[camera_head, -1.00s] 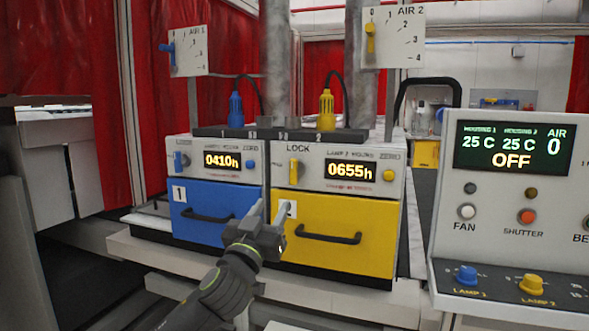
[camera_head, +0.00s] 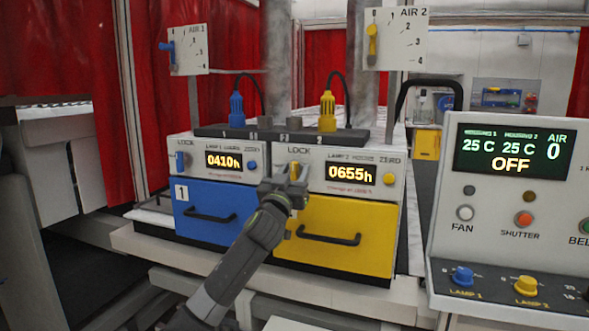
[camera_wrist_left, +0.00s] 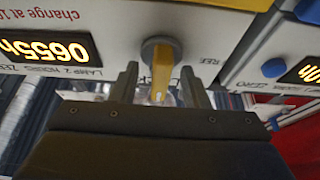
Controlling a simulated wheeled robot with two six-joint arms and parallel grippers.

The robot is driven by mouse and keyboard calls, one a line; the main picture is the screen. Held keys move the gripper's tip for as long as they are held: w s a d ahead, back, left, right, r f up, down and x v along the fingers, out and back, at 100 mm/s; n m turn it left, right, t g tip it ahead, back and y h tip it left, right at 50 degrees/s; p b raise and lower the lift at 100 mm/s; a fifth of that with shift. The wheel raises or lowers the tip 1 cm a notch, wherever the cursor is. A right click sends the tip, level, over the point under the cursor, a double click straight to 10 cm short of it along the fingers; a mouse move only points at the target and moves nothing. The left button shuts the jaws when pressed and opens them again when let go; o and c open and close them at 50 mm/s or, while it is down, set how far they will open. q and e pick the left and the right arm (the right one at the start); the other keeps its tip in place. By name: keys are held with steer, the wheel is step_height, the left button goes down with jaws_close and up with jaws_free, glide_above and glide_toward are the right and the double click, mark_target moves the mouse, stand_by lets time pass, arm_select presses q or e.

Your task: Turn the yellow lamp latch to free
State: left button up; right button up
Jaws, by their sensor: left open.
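The yellow lamp latch (camera_head: 294,169) sits on the white panel above the yellow drawer (camera_head: 350,222), left of the 0655h display. In the left wrist view, which is upside down, the latch (camera_wrist_left: 162,70) is a yellow bar on a round grey base. It points toward the partly hidden LOCK label; part of the FREE label (camera_wrist_left: 208,62) shows to its right. My left gripper (camera_head: 285,182) is at the latch and partly covers it. In the wrist view its open fingers (camera_wrist_left: 160,90) stand on either side of the bar, with gaps visible. My right gripper is out of view.
The blue drawer (camera_head: 210,212) with its own blue latch (camera_head: 182,161) is to the left. A yellow plug (camera_head: 327,112) and blue plug (camera_head: 237,110) stand on top. A control console (camera_head: 500,215) stands at the right. Drawer handles (camera_head: 328,237) stick out below my gripper.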

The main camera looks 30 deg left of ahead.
arm_select(q)
steer(key=shift+w, duration=0.2)
steer(key=shift+c, duration=0.3)
steer(key=c, duration=0.5)
steer(key=shift+c, duration=0.2)
